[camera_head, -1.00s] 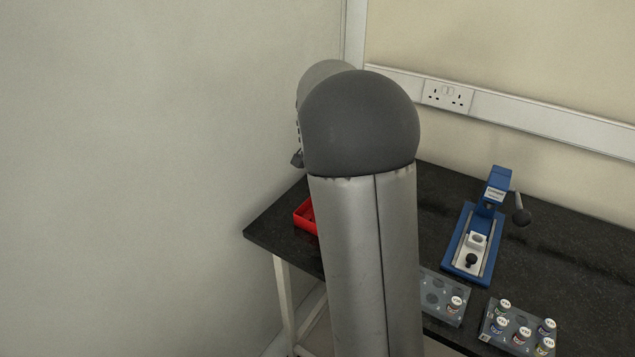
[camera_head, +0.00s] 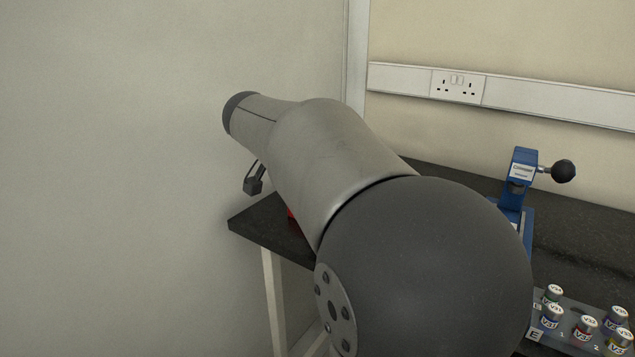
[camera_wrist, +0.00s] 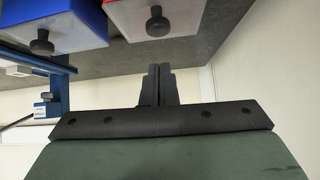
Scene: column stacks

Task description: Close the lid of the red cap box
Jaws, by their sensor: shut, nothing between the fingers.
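The red cap box (camera_head: 293,221) is almost wholly hidden behind my arm in the head view; only a small red patch shows near the table's left end. In the wrist view a red-edged box (camera_wrist: 180,34) with a pale face and a black knob stands at the top, cut off by the frame; I cannot tell how its lid stands. My gripper (camera_wrist: 158,72) has its black fingers together and empty, just below that box in the picture with a gap between them.
A blue box (camera_wrist: 60,28) with a black knob sits left of the red one in the wrist view. A blue press (camera_head: 518,190) with a black-knobbed lever stands on the dark table (camera_head: 265,235). A clear rack (camera_head: 540,310) holds several vials at lower right.

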